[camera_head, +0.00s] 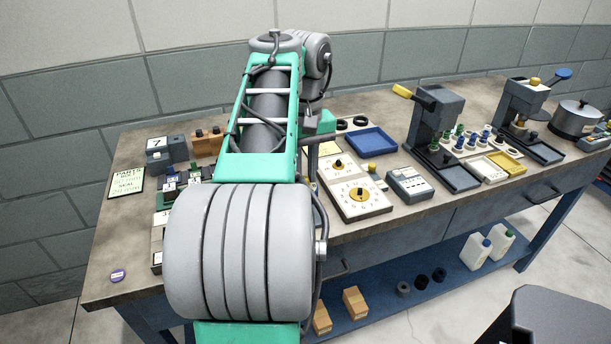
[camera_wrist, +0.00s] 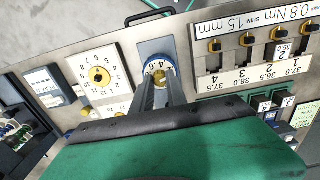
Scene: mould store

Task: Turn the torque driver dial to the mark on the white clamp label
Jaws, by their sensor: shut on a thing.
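The torque driver dial (camera_wrist: 152,66) is in the upper middle of the wrist view, a blue and white ring with printed numbers around a gold centre on a pale plate. My gripper (camera_wrist: 160,84) reaches down onto it, its two grey fingers shut on the dial's centre and covering its lower part. The dial's exact setting is too small and partly hidden to read. The white clamp label (camera_wrist: 255,17), reading 0.8 Nm and shim 1.5 mm, lies at the top right, partly cut off. In the head view my arm hides the gripper and the dial.
A white board with yellow-centred dials (camera_head: 372,205) stands right of my arm.

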